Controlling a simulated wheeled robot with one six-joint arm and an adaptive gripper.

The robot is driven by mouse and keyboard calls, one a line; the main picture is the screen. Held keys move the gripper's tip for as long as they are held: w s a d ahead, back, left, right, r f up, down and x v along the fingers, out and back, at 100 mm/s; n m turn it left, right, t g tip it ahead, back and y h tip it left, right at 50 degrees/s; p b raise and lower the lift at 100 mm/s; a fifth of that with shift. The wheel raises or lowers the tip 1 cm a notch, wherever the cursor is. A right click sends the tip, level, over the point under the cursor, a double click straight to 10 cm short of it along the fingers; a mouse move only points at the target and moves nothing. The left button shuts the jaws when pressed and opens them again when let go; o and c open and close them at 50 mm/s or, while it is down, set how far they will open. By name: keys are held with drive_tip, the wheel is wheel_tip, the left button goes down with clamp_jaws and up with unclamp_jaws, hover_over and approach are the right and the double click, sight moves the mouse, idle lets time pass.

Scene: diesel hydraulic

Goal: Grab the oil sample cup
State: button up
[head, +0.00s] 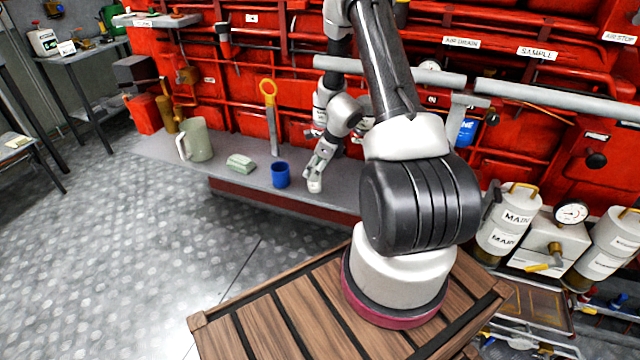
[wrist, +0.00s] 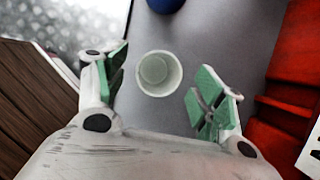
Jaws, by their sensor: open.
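A small pale, round cup (wrist: 158,74), seen from above, stands on the grey bench in the wrist view, and I take it as the oil sample cup. It lies ahead of my gripper (wrist: 160,88), roughly between the two green-padded fingers, with gaps on both sides. My gripper is open and empty. In the head view my gripper (head: 318,172) points down over the bench, right of a blue cup (head: 280,175). The pale cup is hard to separate from the fingers there. The blue cup's edge also shows at the top of the wrist view (wrist: 165,4).
The grey bench (head: 240,185) runs along red machinery. A yellow-handled tool (head: 269,110) stands behind the blue cup. The red wall (wrist: 290,75) is close on the wrist view's right.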

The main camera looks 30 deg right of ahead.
drive_tip(key=x, duration=0.6)
drive_tip(key=c, duration=1)
